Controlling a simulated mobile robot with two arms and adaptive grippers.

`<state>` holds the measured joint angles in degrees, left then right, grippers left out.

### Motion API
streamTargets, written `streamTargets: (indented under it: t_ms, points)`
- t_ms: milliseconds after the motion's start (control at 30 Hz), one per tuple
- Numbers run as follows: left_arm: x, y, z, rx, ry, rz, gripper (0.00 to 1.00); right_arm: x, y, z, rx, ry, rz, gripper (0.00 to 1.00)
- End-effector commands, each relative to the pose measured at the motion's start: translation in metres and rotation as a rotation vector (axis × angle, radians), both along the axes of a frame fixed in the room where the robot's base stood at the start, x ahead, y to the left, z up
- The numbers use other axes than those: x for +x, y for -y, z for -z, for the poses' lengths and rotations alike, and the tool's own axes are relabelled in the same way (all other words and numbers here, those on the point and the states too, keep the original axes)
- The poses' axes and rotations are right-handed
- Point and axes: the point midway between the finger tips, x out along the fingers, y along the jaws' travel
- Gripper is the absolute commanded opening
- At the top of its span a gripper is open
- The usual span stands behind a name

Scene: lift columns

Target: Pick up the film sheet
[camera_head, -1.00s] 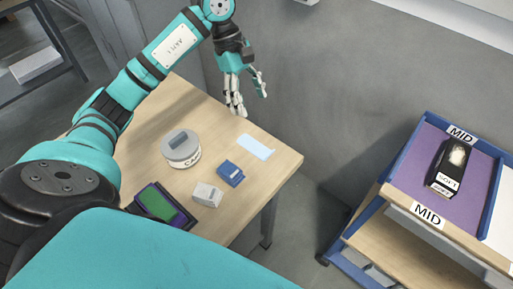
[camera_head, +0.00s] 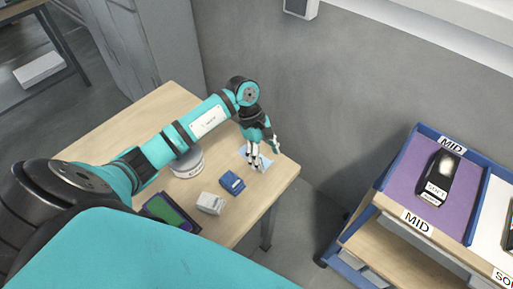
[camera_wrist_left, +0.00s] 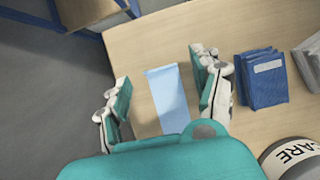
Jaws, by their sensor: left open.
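The film sheet (camera_wrist_left: 168,98) is a thin pale blue rectangle lying flat on the wooden table. In the head view only parts of the film sheet (camera_head: 242,152) show around my gripper. My left gripper (camera_head: 266,157) points down over it near the table's right corner. In the left wrist view my left gripper (camera_wrist_left: 160,98) is open, with one finger on each side of the sheet and nothing held. I cannot tell whether the fingertips touch the table. My right gripper is not in view.
A blue box (camera_head: 232,183), a white box (camera_head: 210,203), a round grey-lidded tin (camera_head: 187,163) and a dark tray with a green item (camera_head: 168,212) stand nearby. A trolley with a purple mat (camera_head: 407,188) stands at right, past a gap.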

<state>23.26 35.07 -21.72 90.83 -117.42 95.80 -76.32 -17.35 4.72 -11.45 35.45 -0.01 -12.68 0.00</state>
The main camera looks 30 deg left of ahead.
Motion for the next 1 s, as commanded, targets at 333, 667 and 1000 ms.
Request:
streamTargets:
  t_ms: [333, 667, 1000]
  points:
    - [-0.001, 0.008, 0.019, 0.001, 0.002, -0.001, 0.65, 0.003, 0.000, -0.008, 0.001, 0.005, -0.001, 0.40]
    - [-0.001, 0.007, 0.018, 0.001, 0.001, 0.000, 0.33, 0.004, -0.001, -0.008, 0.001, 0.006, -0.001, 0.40]
    - [-0.001, 0.007, 0.018, 0.000, 0.001, 0.000, 0.23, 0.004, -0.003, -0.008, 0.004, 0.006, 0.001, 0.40]
